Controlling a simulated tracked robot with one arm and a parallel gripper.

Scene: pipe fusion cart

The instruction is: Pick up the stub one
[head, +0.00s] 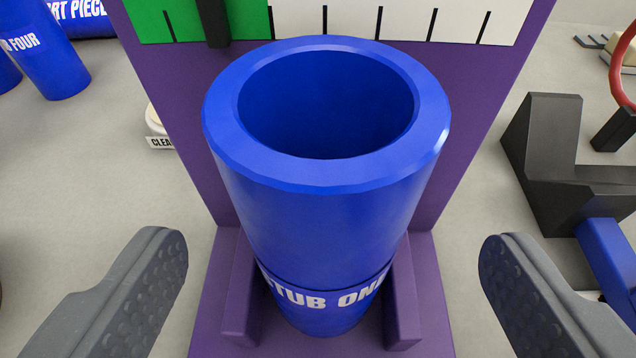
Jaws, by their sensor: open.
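Stub one (318,225) is a blue, thick-walled hollow tube, standing upright with its open top facing me. White lettering on a band near its base reads "STUB ON", with the last letter partly turned out of sight. It stands in a purple holder (232,300) with low side blocks and a tall back plate. My gripper (334,275) is open, its grey padded fingers to the left and right of the tube. Clear gaps show between each finger and the tube, and nothing is held.
The back plate carries a green and white scale (345,18) with black ticks. At the upper left lie blue pieces, one marked "FOUR" (48,50). A small labelled item (160,142) sits behind the plate's left edge. A black angular bracket (560,165) stands at right, near a red ring (622,70).

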